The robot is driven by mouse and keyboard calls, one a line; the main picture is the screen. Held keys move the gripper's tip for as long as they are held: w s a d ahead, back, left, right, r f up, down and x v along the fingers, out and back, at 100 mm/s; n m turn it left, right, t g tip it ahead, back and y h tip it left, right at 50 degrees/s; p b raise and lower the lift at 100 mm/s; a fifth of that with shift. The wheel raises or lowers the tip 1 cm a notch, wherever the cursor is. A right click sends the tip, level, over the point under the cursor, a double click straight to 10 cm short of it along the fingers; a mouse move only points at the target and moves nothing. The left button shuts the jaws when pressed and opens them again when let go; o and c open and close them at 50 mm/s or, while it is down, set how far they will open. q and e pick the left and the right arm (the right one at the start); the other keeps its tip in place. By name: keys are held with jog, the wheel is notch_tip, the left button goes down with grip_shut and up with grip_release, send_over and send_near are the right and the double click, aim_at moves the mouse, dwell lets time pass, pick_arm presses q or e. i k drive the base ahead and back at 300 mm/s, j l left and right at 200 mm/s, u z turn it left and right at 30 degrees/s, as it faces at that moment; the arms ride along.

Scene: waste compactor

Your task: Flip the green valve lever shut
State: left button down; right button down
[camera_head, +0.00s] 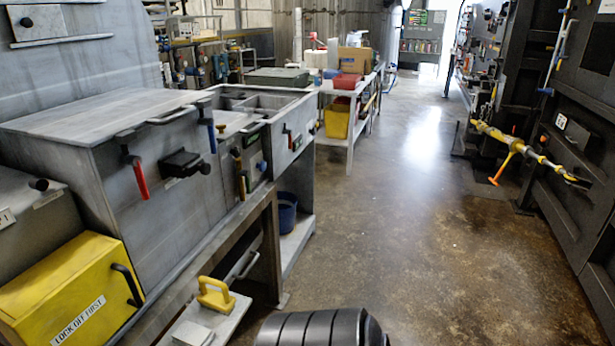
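No lever that is plainly green can be made out in the head view. A grey metal cabinet (185,205) at the left carries several small levers on its front. One has a red handle (139,180) hanging down, one a blue handle (210,133), and one a yellowish handle (241,175). A yellow pipe (510,142) with an orange lever (503,169) is on the dark machine at the right. Neither of my grippers is in view.
A yellow box (72,290) marked "LOCK OFF FIRST" sits at the lower left. A yellow padlock-shaped object (215,295) is on a low shelf. A cluttered workbench (350,140) stands farther back. The concrete floor (430,240) between cabinet and machine is clear.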

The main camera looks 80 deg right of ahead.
aim_at(243, 172)
jog(key=l+z, duration=0.1)
jog(key=z, duration=2.15)
jog(key=i+l+z, duration=0.1)
jog(key=i+l, duration=0.2)
jog(key=i, duration=0.2)
jog(key=i+l+z, duration=0.15)
jog(key=i+l, duration=0.15)
jog(key=i, duration=0.2)
jog(key=i+l+z, duration=0.1)
jog(key=i+l, duration=0.15)
jog(key=i, duration=0.3)
